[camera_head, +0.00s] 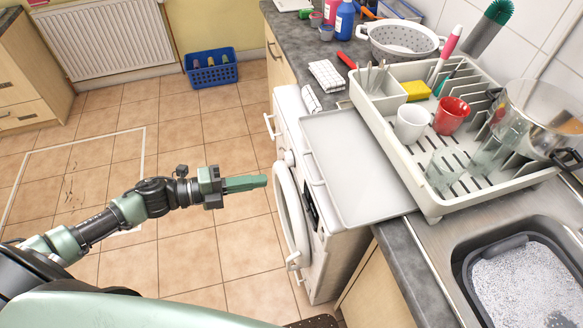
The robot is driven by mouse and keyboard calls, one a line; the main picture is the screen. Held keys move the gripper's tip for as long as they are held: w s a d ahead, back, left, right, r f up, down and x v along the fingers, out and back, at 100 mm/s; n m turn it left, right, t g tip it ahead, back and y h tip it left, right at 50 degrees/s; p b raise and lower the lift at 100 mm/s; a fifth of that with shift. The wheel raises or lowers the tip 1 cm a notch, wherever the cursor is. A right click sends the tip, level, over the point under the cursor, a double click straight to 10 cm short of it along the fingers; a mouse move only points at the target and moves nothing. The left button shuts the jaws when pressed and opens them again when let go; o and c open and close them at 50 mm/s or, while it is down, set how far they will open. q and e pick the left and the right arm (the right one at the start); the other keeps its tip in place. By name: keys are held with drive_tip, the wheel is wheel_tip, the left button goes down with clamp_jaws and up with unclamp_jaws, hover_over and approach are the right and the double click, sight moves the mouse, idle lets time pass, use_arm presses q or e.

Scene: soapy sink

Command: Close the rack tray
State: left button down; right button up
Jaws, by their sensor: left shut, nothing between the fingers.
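The rack tray (350,170) is a flat light-grey sheet pulled out to the left from under the dish rack (432,214). It extends past the counter edge, above the front of the white washing machine (322,262). The tray's handle (313,168) runs along its left edge. My left gripper (263,181) is shut and empty, held in the air left of the tray handle. It points right and is apart from the handle. The tray's right part is hidden beneath the rack. My right gripper is not in view.
The rack holds a white mug (411,122), a red mug (450,116), glasses and a pot (538,112). A soapy sink (525,285) lies at lower right. The washing machine door (289,215) stands ajar below the tray. Floor around my left arm is clear.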

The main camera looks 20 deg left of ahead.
use_arm(q)
drive_tip(key=p, duration=0.3)
approach(342, 163)
drive_tip(key=f+v, duration=0.1)
drive_tip(key=v, duration=0.3)
drive_tip(key=shift+w+d, duration=0.15)
drive_tip(key=shift+w, duration=0.05)
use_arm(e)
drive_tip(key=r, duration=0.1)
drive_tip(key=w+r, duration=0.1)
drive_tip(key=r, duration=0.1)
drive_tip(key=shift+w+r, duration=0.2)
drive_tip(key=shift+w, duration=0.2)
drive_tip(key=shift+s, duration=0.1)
use_arm(q)
drive_tip(key=x, duration=0.4)
drive_tip(key=r+x, duration=0.1)
drive_tip(key=x, duration=0.4)
drive_tip(key=r+b+x, duration=0.1)
drive_tip(key=x, duration=0.3)
drive_tip(key=shift+w+d, duration=0.1)
drive_tip(key=shift+d, duration=0.25)
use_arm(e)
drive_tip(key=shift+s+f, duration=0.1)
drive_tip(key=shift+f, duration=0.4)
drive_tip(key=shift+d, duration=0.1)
